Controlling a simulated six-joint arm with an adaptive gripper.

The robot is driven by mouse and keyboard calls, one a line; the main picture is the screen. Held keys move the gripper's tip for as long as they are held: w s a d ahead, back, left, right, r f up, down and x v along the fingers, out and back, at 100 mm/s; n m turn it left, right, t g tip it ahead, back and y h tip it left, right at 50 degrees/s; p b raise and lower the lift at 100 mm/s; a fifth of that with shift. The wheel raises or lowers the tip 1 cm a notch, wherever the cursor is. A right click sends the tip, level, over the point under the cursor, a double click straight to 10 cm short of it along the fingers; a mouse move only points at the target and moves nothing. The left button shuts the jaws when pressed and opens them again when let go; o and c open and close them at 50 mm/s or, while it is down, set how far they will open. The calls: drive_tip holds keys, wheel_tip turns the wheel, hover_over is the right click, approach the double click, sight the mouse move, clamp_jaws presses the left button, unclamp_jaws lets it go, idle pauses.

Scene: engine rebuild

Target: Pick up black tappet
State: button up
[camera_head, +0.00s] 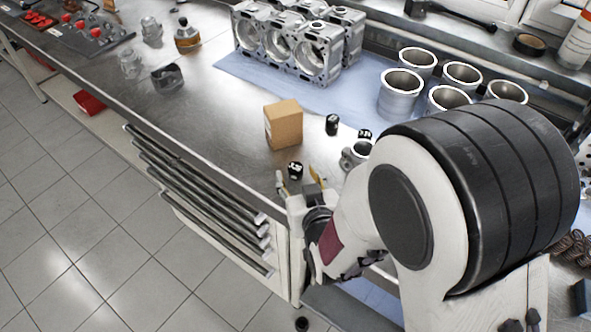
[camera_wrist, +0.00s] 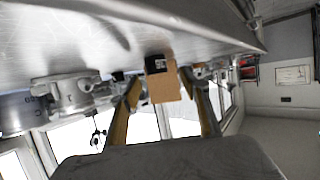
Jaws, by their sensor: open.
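In the head view, one small black tappet (camera_head: 295,170) sits on the bench near its front edge, just beyond my gripper (camera_head: 298,181). A second black tappet (camera_head: 332,124) stands right of the cardboard box, and a third (camera_head: 364,134) is farther right, partly hidden by a metal part. My gripper is open, its two yellowish fingers apart. In the wrist view, my gripper (camera_wrist: 160,79) frames a black tappet (camera_wrist: 156,63), which shows in front of the box between the fingers. I see nothing held. Whether the fingers reach around the tappet is unclear.
A cardboard box (camera_head: 283,124) stands just behind the near tappet. A small metal part (camera_head: 354,155) lies right of my gripper. Several metal cylinders (camera_head: 401,92) and an engine block (camera_head: 298,45) stand on a blue mat (camera_head: 240,67). Bare bench (camera_head: 215,110) lies left of the box.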

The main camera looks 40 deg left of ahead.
sight(296, 170)
drive_tip(key=shift+d+x, duration=0.25)
drive_tip(key=shift+x, duration=2.5)
drive_tip(key=shift+f, duration=0.1)
drive_tip(key=c, duration=1.2)
